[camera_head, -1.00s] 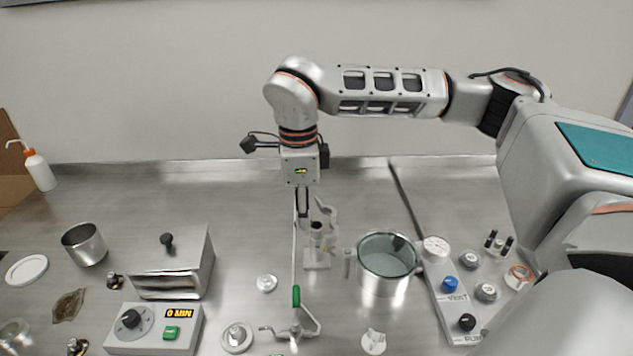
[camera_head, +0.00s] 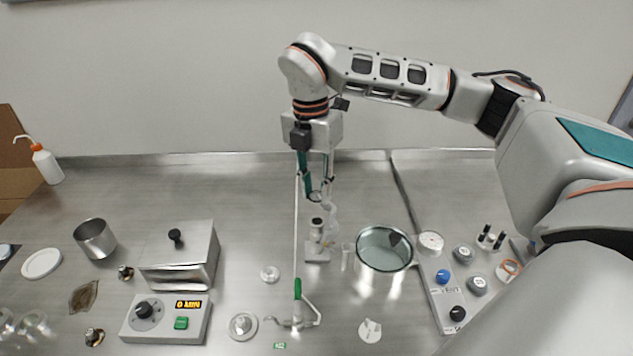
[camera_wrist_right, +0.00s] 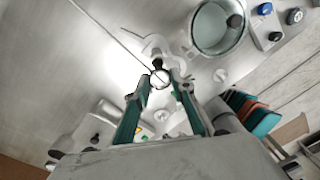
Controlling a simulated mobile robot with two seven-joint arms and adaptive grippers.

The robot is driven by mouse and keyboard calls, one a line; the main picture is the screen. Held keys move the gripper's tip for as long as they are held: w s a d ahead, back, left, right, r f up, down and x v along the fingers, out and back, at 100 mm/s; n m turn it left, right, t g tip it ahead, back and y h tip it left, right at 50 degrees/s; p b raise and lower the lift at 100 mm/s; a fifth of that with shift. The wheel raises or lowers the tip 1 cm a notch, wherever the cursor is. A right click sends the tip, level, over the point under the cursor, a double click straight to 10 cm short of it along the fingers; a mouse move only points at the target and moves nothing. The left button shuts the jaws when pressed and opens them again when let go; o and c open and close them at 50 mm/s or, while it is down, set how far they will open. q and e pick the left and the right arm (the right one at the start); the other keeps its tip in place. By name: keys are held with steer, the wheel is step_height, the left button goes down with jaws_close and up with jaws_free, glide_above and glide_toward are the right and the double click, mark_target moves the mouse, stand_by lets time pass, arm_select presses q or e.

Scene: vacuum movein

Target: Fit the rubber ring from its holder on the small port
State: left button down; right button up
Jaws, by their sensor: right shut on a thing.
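My right gripper (camera_head: 315,194) points down, above the middle of the bench. In the right wrist view its two fingertips (camera_wrist_right: 161,80) close around a small, dark-edged ring (camera_wrist_right: 160,79), which I take to be the rubber ring. The ring also shows between the fingertips in the head view (camera_head: 314,197). Just below stands an upright metal fitting with a dark top (camera_head: 317,222) on a small square base (camera_head: 317,256). The ring looks apart from it. I cannot tell whether this fitting is the holder or the small port. My left gripper is not in view.
A clear-topped metal pot (camera_head: 384,250) stands right of the fitting. A thin upright rod stand with a green part (camera_head: 297,289) is close on the left. A steel box (camera_head: 180,258) and timer (camera_head: 165,318) stand further left, and a knob panel (camera_head: 448,297) right. The back bench is clear.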

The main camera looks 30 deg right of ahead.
steer(key=shift+d+f+m, duration=0.1)
steer(key=shift+f+m, duration=0.1)
steer(key=shift+m, duration=0.3)
glide_above(318, 223)
steer(key=shift+w+f, duration=0.1)
steer(key=shift+f, duration=2)
steer(key=shift+f+b, duration=0.3)
steer(key=shift+f, duration=0.4)
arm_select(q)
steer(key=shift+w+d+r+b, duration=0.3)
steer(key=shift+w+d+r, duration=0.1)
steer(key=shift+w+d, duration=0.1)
arm_select(e)
steer(key=shift+f, duration=0.1)
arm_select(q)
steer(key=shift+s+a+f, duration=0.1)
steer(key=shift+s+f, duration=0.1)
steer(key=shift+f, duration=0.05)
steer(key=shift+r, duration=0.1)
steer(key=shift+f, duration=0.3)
arm_select(e)
steer(key=shift+f, duration=0.4)
